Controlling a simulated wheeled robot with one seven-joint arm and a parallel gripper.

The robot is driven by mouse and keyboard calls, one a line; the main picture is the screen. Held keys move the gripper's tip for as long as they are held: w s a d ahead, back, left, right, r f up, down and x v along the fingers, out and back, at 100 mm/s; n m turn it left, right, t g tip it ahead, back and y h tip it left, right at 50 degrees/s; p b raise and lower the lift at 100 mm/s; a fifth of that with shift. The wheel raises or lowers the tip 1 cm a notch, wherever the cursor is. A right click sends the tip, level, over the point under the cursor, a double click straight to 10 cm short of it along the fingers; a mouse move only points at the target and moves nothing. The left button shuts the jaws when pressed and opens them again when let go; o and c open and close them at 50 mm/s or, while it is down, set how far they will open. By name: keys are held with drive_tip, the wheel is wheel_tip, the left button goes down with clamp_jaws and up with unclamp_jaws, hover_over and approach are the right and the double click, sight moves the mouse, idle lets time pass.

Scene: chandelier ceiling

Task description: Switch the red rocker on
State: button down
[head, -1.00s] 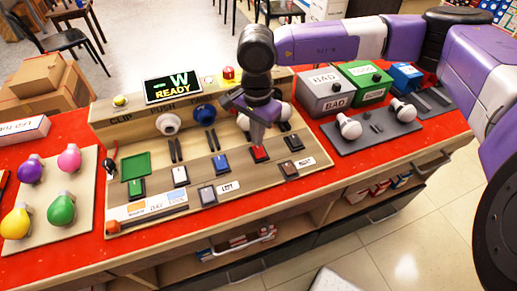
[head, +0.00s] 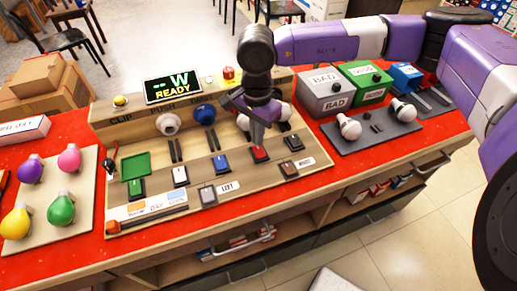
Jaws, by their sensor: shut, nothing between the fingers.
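The red rocker (head: 260,154) sits on the wooden test panel (head: 290,88), in the row with a green, a white and a blue rocker (head: 220,163). My gripper (head: 260,143) points down with its shut fingertips at the red rocker, at its far side. The fingers hold nothing. I cannot tell whether the tips touch the rocker or hover just above it, nor which way the rocker is tipped. The display (head: 173,87) on the panel reads "-- W READY".
A dark rocker (head: 293,142) is close on the right. Two lower rockers (head: 288,169) sit nearer the front edge. Bulbs on a board (head: 60,211) are at left. Grey, green and blue bins (head: 328,93) stand at right.

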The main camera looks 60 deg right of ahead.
drive_tip(key=shift+f+b, duration=1)
idle(0.7)
drive_tip(key=shift+r, duration=0.15)
drive_tip(key=shift+r+p, duration=1.5)
drive_tip(key=shift+r, duration=1.9)
